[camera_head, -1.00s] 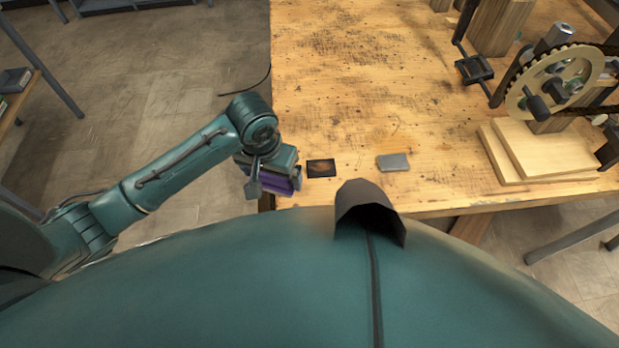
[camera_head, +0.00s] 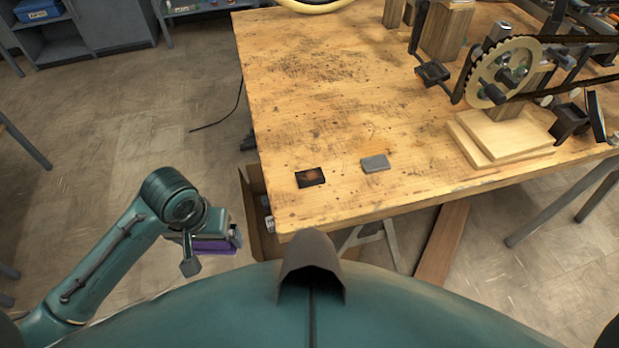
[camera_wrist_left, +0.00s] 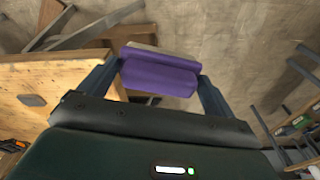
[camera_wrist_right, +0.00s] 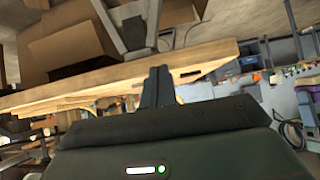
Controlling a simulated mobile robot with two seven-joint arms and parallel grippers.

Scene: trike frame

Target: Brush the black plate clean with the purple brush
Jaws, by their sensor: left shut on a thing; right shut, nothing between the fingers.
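The black plate (camera_head: 310,177) lies flat on the wooden table near its front left corner, with a brownish patch on its top. The purple brush (camera_wrist_left: 158,72) is between the fingers of my left gripper (camera_wrist_left: 158,78), which is shut on it. In the head view the purple brush (camera_head: 212,246) shows below my left wrist, off the table's left edge and apart from the plate. The brush's bristles cannot be made out clearly. My right gripper (camera_wrist_right: 157,80) is shut and empty in the right wrist view; it is not seen in the head view.
A grey block (camera_head: 375,163) lies right of the plate on the worn table (camera_head: 330,110). A gear and chain assembly (camera_head: 497,75) stands on wooden boards (camera_head: 505,138) at the right. A cardboard box (camera_wrist_right: 70,45) shows in the right wrist view. Floor is open left of the table.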

